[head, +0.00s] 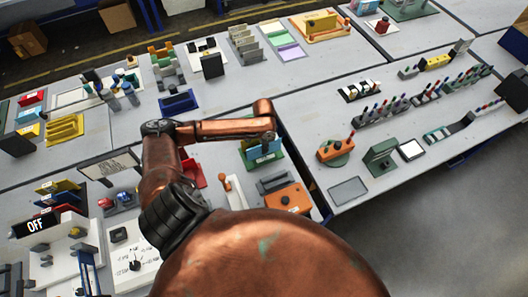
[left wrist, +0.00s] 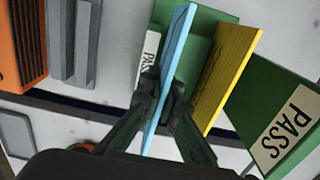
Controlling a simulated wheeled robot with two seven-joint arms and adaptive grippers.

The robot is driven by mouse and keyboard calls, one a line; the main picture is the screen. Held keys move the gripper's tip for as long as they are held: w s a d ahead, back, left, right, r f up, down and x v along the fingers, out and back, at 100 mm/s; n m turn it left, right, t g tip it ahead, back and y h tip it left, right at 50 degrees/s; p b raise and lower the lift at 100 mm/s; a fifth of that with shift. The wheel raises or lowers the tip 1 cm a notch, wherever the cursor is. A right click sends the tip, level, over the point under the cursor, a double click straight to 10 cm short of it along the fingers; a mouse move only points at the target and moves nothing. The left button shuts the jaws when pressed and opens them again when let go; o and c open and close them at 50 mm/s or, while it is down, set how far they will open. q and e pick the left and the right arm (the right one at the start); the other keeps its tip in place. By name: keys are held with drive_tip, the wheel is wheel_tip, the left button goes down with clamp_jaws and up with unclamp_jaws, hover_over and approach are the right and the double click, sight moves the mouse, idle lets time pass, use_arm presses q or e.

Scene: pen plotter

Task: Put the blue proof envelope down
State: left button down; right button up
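The blue proof envelope (left wrist: 178,50) is a thin light-blue panel, seen nearly edge-on in the left wrist view. My left gripper (left wrist: 163,92) is shut on it, with one dark finger on each side. The envelope stands roughly upright within or just above a green holder (left wrist: 207,20) with PASS labels; whether it touches the bottom is hidden. A yellow envelope (left wrist: 228,75) stands to its right, apart from it. In the head view the green holder (head: 252,163) shows below the end of my copper arm, and the gripper's fingers are mostly hidden. My right gripper is not in view.
An orange block (head: 287,199) and a grey slotted block (head: 273,182) stand close to the green holder. A red tray (head: 193,172) lies to its left. A grey mat (head: 348,191) lies on the table to the right. Many small items crowd the tables behind.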

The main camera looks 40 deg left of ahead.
use_arm(q)
drive_tip(key=shift+s+f, duration=0.1)
drive_tip(key=shift+f, duration=1.05)
drive_tip(key=shift+f, duration=0.15)
drive_tip(key=c, duration=2.2)
unclamp_jaws()
drive_tip(key=shift+o, duration=0.2)
wheel_tip(320, 180, up, 12)
drive_tip(key=shift+r, duration=0.15)
drive_tip(key=shift+d, duration=0.1)
